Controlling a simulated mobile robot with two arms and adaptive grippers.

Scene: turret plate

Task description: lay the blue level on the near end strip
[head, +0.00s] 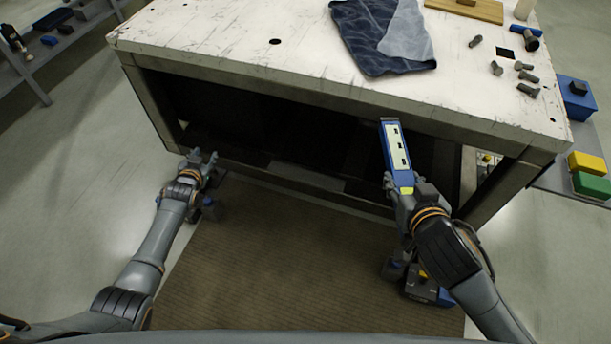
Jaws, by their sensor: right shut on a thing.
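The blue level (397,152), with a pale face with dark windows and a yellow-green end, is held in my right gripper (403,190). It points up and away from the gripper, its far end in front of the white table's near edge. It looks clear of the table top. My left gripper (202,158) is empty, with its fingers apart, in front of the table's left part and below its top. The near strip of the white table top (330,72) is bare along the front edge. No separately marked end strip can be made out.
A dark blue cloth (372,40) lies on the table top. Several grey bolts (497,68) lie at the right, near a wooden board (470,10). A side shelf holds a blue box (575,97), a yellow block (587,163) and a green block (592,186).

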